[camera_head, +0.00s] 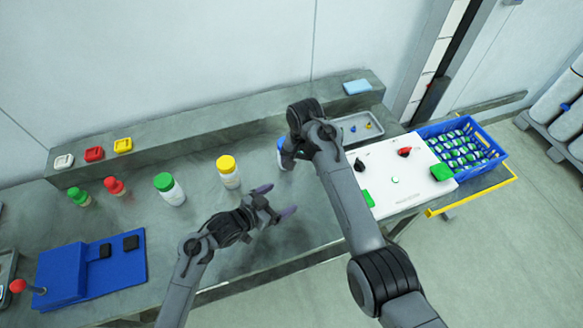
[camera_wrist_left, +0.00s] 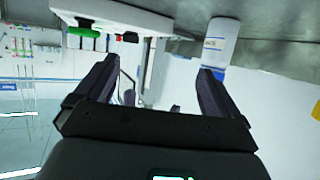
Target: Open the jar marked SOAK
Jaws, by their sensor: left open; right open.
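Three white jars stand on the grey bench: one with a green lid (camera_head: 168,189), one with a yellow lid (camera_head: 228,172), and one with a blue lid (camera_head: 283,153), partly hidden by my right arm. The lettering is too small to read, so I cannot tell which is marked SOAK. A white jar with a blue part (camera_wrist_left: 218,45) appears in the left wrist view, beyond one finger. My left gripper (camera_head: 277,200) is open and empty, in front of the yellow-lidded and blue-lidded jars. My right gripper (camera_head: 294,145) is open beside the blue-lidded jar, its fingers largely hidden.
Small green (camera_head: 79,197) and red (camera_head: 116,187) capped bottles stand left. A blue fixture (camera_head: 75,275) lies front left. A white panel with knobs (camera_head: 390,200), a grey tray (camera_head: 350,133) and a blue crate (camera_head: 422,133) are right. Bench between fixture and left arm is clear.

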